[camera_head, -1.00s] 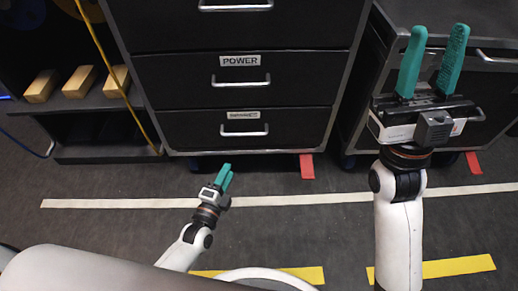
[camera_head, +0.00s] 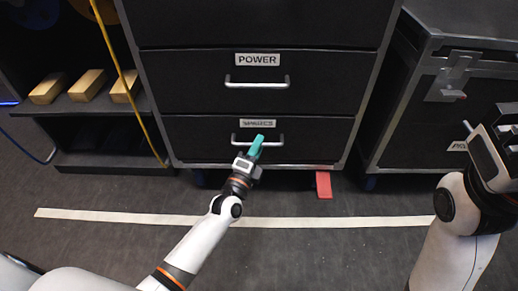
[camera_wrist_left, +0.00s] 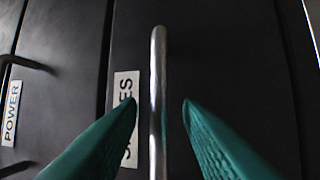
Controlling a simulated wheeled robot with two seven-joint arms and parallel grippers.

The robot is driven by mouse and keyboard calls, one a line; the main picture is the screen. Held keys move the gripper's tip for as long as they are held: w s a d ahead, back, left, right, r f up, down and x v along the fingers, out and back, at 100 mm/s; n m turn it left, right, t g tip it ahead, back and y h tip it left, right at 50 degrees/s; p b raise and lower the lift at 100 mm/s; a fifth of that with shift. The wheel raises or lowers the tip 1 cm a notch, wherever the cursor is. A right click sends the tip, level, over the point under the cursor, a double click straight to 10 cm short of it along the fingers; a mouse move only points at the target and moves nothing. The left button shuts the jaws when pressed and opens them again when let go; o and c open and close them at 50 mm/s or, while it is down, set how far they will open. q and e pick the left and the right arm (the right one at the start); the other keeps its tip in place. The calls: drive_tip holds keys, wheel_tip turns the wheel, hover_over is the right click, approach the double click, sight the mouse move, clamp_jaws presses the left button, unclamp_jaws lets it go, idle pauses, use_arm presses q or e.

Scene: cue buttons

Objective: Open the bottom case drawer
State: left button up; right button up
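The bottom drawer (camera_head: 200,140) of the black cabinet is closed, flush with the drawer above. Its silver bar handle (camera_head: 276,138) sits under a small white label. My left gripper (camera_head: 256,147) is at this handle, with teal fingers. In the left wrist view the handle (camera_wrist_left: 158,100) stands between the two open fingertips (camera_wrist_left: 160,108), with a gap on each side. The fingers partly cover the label (camera_wrist_left: 126,85). My right arm is at the right edge of the head view; its fingers are out of frame.
The POWER drawer (camera_head: 190,82) above is closed. A shelf (camera_head: 85,104) with wooden blocks stands at left, with a yellow cable (camera_head: 125,80) hanging beside it. Another black case (camera_head: 425,115) stands at right. A red floor marker (camera_head: 323,184) lies below the cabinet.

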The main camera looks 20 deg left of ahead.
use_arm(q)
drive_tip(key=shift+w+d+r, duration=0.1)
drive_tip(key=shift+w+r, duration=0.05)
drive_tip(key=shift+w, duration=0.45)
clamp_jaws()
